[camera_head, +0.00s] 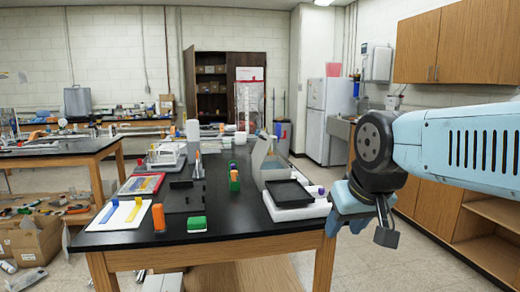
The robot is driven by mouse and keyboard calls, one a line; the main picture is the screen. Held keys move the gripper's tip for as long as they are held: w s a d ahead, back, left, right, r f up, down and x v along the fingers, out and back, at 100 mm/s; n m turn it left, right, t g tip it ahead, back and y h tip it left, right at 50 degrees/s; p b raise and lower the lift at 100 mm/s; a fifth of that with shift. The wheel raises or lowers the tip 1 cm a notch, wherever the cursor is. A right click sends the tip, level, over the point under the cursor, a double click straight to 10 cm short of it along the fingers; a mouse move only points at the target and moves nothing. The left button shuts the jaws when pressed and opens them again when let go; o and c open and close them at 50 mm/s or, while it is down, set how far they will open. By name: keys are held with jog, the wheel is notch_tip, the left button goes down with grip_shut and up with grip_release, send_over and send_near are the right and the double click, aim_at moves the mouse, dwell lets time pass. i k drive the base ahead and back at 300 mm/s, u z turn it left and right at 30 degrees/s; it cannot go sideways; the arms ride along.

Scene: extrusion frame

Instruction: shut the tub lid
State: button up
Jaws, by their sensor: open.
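A pale grey tub (272,173) stands on the right side of the black table, behind a dark tray. Its lid (261,153) appears raised, tilted up at the tub's left side. The tub's inside is mostly hidden from this low angle. My gripper (366,222) is open and empty. It hangs beyond the table's right front corner, to the right of the tub and nearer to me, apart from it.
A black tray (288,193) on a white base (285,212) sits in front of the tub, with a purple-topped item (321,192) beside it. Green (197,224) and orange (159,217) blocks stand near the table's front edge. Bare black tabletop (240,222) lies between.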

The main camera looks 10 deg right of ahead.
aim_at(263, 144)
jog(key=i, duration=0.85)
